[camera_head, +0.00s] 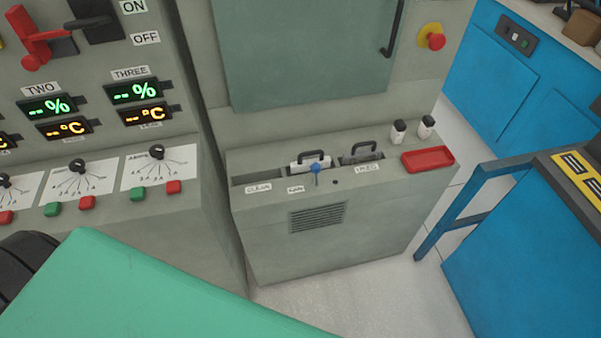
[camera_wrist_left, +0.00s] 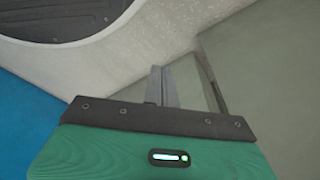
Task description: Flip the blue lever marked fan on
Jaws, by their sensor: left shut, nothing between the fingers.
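The small lever with a round blue knob (camera_head: 316,168) stands up from the ledge of the low grey-green cabinet (camera_head: 335,247) in the head view. A small white label (camera_head: 296,189), hard to read, sits just left of its base. The lever is not visible in that view, and these fingers are not seen in the head view. My right gripper is not in view.
Behind the lever are two black-handled pieces in slots, and an open slot (camera_head: 258,178) at the left. A red tray (camera_head: 428,159) and two small white containers stand right. A tall control panel (camera_head: 185,45) is at left, a blue frame (camera_head: 470,205) at right.

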